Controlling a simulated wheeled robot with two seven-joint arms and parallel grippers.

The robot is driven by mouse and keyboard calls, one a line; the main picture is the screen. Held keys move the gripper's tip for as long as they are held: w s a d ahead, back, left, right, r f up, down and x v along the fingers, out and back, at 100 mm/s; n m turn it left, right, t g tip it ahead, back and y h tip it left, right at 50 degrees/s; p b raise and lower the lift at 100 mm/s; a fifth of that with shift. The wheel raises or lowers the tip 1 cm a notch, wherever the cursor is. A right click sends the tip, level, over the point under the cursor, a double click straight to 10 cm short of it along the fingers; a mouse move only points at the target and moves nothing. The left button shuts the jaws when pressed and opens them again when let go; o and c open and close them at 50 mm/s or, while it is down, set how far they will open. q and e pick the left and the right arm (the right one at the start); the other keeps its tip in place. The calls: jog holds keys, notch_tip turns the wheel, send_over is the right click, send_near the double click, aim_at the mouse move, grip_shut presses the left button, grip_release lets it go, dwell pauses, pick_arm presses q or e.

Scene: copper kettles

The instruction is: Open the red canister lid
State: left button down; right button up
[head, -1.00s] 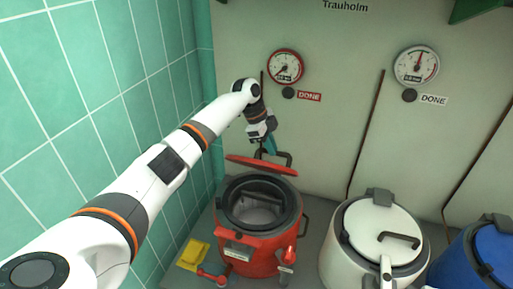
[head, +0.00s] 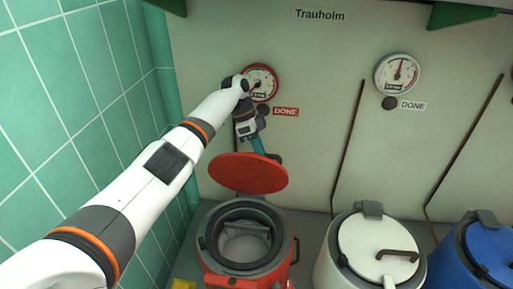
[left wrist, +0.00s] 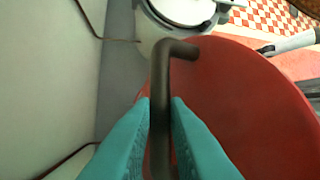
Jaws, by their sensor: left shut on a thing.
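The red canister (head: 228,277) stands at the lower middle of the head view, with its dark-rimmed mouth uncovered and a grey inside showing. Its red lid (head: 245,173) is tilted up behind the mouth, its flat face towards me. My left gripper (head: 259,148) is behind the lid's upper edge, partly hidden by it. In the left wrist view my left gripper's teal fingers (left wrist: 160,118) are closed on the dark bent lid handle (left wrist: 160,75), with the red lid (left wrist: 240,90) beyond it. My right gripper is in neither view.
A white canister (head: 378,243) with a closed lid stands to the right, and a blue canister (head: 490,250) beyond it. A pale wall with a red-rimmed gauge (head: 262,80) and a white-rimmed gauge (head: 397,73) is behind. Green tiles (head: 70,120) line the left.

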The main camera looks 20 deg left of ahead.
pick_arm(q)
jog(key=shift+s+f, duration=0.2)
jog(key=shift+f, duration=0.45)
jog(key=c, duration=1.8)
grip_release()
jog(key=o, duration=0.3)
jog(key=shift+w, duration=0.2)
jog(key=shift+o, duration=0.5)
jog(key=shift+w+f, duration=0.15)
jog(key=shift+w, duration=0.3)
jog(key=b+v, duration=0.3)
jog(key=v, duration=0.4)
jog(key=shift+r, duration=0.3)
